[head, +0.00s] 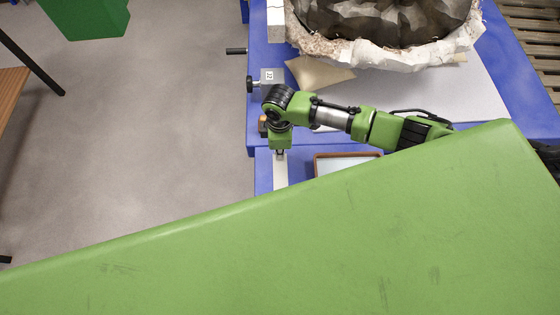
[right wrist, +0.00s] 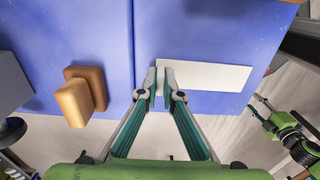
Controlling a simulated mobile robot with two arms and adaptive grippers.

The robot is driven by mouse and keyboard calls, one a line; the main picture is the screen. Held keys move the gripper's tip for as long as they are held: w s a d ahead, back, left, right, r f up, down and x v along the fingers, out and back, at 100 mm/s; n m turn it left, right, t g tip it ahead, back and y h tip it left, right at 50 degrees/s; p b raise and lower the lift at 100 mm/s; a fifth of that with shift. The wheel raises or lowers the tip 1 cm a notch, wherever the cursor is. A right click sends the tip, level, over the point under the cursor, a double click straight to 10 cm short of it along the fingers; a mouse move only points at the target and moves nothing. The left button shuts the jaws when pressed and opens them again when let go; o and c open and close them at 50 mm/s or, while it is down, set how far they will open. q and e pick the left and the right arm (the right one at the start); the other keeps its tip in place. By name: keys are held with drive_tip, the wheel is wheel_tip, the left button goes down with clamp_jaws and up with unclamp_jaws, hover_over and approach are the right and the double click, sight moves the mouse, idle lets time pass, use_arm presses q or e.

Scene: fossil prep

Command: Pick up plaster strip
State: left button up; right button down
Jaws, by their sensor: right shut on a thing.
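The plaster strip (head: 280,172) is a flat, pale, narrow piece on the blue surface, below my right gripper (head: 280,152) in the head view. In the right wrist view the white strip (right wrist: 215,77) lies lengthwise, its left end between the fingertips of my right gripper (right wrist: 164,88). The fingers are close together and shut on that end. The strip appears to lie flat on or just above the blue surface; I cannot tell which.
A brown-rimmed tray (head: 318,165) is right of the strip, partly hidden. A large fossil in a pale jacket (head: 400,57) rests at the top. Open floor (head: 180,110) lies left.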

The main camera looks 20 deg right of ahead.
drive_tip(key=shift+r, duration=0.2)
drive_tip(key=shift+r, duration=0.25)
wheel_tip(320, 180, up, 2)
drive_tip(key=shift+w+r+b, duration=0.1)
drive_tip(key=shift+b, duration=0.55)
drive_tip(key=s+d+r+b, duration=0.1)
drive_tip(key=s+d+r, duration=0.5)
drive_tip(key=s+r, duration=0.4)
drive_tip(key=s, duration=0.2)
drive_tip(key=shift+s+d, duration=0.2)
drive_tip(key=shift+s, duration=0.1)
